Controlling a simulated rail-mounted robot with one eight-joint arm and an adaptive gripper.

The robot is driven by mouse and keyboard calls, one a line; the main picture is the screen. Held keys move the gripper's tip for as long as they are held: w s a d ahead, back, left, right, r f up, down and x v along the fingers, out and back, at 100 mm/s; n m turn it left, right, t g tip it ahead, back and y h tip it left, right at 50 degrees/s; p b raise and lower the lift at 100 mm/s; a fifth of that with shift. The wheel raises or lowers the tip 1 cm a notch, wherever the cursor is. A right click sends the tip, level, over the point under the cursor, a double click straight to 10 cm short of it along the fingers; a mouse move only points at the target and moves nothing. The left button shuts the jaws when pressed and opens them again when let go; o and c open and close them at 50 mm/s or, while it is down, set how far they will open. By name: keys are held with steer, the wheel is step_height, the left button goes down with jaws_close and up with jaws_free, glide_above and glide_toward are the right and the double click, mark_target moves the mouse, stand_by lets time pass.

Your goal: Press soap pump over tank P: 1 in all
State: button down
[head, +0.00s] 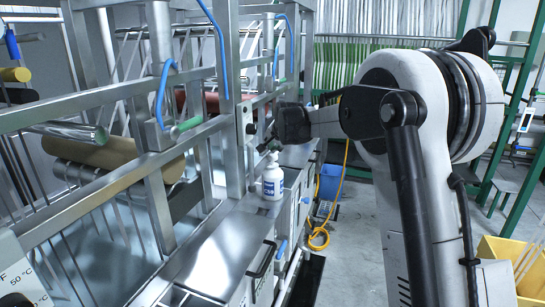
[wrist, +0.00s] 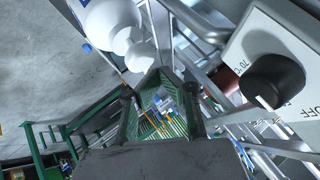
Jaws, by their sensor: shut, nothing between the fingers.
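The white soap pump bottle (head: 272,183) with a blue label stands upright on the steel ledge beside the tanks. My gripper (head: 266,146) is shut and empty, just above the pump top; contact cannot be told from the head view. In the wrist view the bottle (wrist: 108,18) and its white pump head (wrist: 140,54) show at the upper left, beside the shut fingertips (wrist: 159,75). No tank letter P is readable, so I cannot tell which tank it is.
A black knob (wrist: 273,80) on a pale panel is close at the right of the wrist view. Steel frames with rollers (head: 115,155) fill the left. A blue bin (head: 330,182) and yellow hose (head: 320,238) lie beyond on the floor. A yellow crate (head: 510,262) stands at right.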

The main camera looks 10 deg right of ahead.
steer(key=shift+f, duration=0.15)
steer(key=shift+f+b, duration=0.3)
steer(key=shift+b, duration=0.05)
steer(key=shift+f+b, duration=0.6)
steer(key=shift+f, duration=0.35)
stand_by(1.1)
stand_by(0.4)
steer(key=shift+r+p, duration=0.65)
steer(key=shift+r, duration=0.75)
steer(key=shift+r+p, duration=1.2)
steer(key=shift+r, duration=1.3)
